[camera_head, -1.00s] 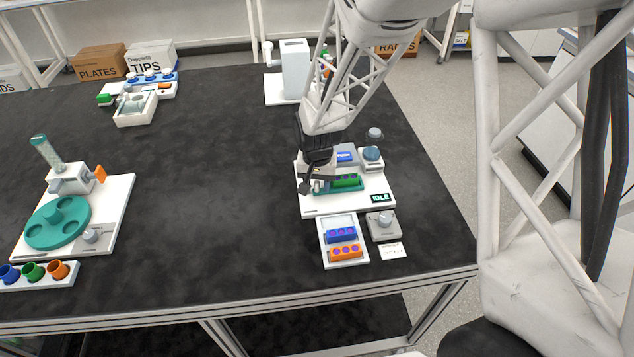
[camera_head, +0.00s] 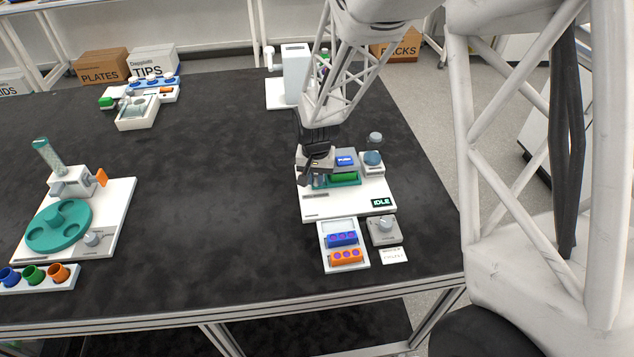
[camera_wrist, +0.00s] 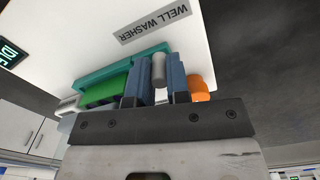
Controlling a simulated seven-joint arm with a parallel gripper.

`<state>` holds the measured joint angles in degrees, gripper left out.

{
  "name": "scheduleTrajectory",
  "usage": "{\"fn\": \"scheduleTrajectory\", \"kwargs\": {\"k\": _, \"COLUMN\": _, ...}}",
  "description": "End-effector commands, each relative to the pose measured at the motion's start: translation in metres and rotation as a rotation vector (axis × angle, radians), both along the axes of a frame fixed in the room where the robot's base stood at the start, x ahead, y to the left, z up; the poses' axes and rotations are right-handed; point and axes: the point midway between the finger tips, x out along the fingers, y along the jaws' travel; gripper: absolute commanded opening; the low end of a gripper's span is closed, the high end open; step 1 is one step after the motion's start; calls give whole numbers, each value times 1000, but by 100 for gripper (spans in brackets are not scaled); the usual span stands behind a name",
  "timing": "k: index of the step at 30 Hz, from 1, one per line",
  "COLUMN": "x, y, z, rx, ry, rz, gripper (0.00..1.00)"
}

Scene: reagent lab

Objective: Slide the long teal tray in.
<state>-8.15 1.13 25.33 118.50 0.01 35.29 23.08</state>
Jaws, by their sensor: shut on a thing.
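The long teal tray (camera_head: 347,183) lies on the white base of the well washer (camera_head: 350,207), with a green block (camera_head: 344,177) in it. Its rear part is under the washer's grey housing. In the wrist view the teal tray (camera_wrist: 108,70) and green block (camera_wrist: 104,92) show to the left of the fingers. My gripper (camera_wrist: 158,66) is shut on a grey knob (camera_wrist: 159,72) at the tray's end, one blue finger on each side. In the head view my gripper (camera_head: 317,180) is at the tray's left end and partly hides it.
A white rack (camera_head: 325,258) with a blue-purple block (camera_head: 342,239) and an orange block (camera_head: 346,257) stands in front. A grey dial box (camera_head: 384,231) is beside it. A screen (camera_head: 382,202) reads IDLE. The table middle is clear.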

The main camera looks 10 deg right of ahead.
Motion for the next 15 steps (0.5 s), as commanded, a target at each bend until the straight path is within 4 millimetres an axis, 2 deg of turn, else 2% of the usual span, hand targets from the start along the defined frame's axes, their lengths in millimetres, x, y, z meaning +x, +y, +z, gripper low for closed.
{"fn": "scheduleTrajectory", "kwargs": {"k": 7, "x": 5, "y": 0, "z": 1, "rx": 1, "ry": -8, "rz": 0, "gripper": 0}}
{"fn": "scheduleTrajectory", "kwargs": {"k": 8, "x": 5, "y": 1, "z": 1, "rx": 1, "ry": -9, "rz": 0, "gripper": 18}}
{"fn": "scheduleTrajectory", "kwargs": {"k": 9, "x": 5, "y": 0, "z": 1, "rx": 1, "ry": -8, "rz": 0, "gripper": 24}}
{"fn": "scheduleTrajectory", "kwargs": {"k": 12, "x": 4, "y": 0, "z": 1, "rx": 1, "ry": -8, "rz": 0, "gripper": 39}}
{"fn": "scheduleTrajectory", "kwargs": {"k": 15, "x": 4, "y": 0, "z": 1, "rx": 0, "ry": -6, "rz": 0, "gripper": 42}}
